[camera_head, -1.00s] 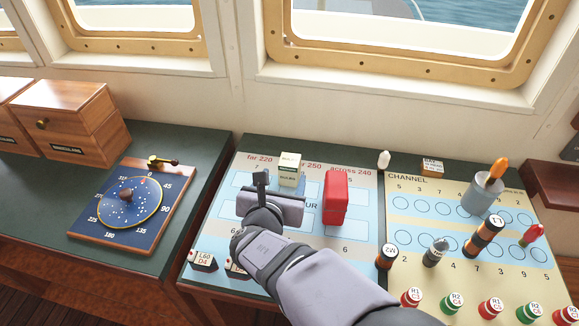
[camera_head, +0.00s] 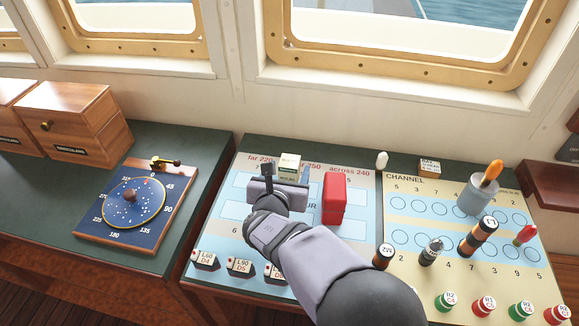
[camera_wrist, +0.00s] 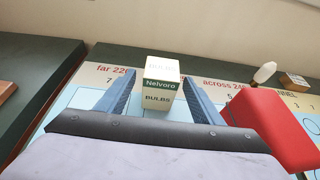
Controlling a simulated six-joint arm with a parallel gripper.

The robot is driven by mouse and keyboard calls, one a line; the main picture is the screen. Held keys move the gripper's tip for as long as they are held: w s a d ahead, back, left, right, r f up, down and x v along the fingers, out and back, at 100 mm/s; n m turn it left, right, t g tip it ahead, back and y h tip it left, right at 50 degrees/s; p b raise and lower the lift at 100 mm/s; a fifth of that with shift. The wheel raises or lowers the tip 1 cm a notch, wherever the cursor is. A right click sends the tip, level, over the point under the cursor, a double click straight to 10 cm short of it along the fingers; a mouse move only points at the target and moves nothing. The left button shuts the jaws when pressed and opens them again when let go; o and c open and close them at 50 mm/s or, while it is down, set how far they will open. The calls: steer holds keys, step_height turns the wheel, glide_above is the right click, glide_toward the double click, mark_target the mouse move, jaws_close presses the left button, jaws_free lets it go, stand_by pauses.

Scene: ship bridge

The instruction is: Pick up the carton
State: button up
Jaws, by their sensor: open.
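The carton (camera_head: 290,163) is a small cream box with a dark green band. It stands upright at the back of the light blue chart board; its lower part is hidden behind my gripper (camera_head: 286,174) in the head view. In the wrist view the carton (camera_wrist: 160,98) reads "Nelvoro BULBS" and shows between the two blue fingers of my gripper (camera_wrist: 157,88), with a gap on each side. My gripper is open and holds nothing. How far the fingers reach around the carton I cannot tell.
A red box (camera_head: 334,198) stands close to the right of my gripper. A white bottle-like piece (camera_head: 382,159) and another small box (camera_head: 430,166) are at the back right. A grey cup (camera_head: 478,196) holds an orange-handled tool. Labelled blocks (camera_head: 239,267) line the front left.

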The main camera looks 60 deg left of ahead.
mark_target(289, 161)
steer(key=shift+x, duration=1.1)
steer(key=c, duration=1.2)
step_height(289, 161, up, 10)
steer(key=shift+r, duration=0.1)
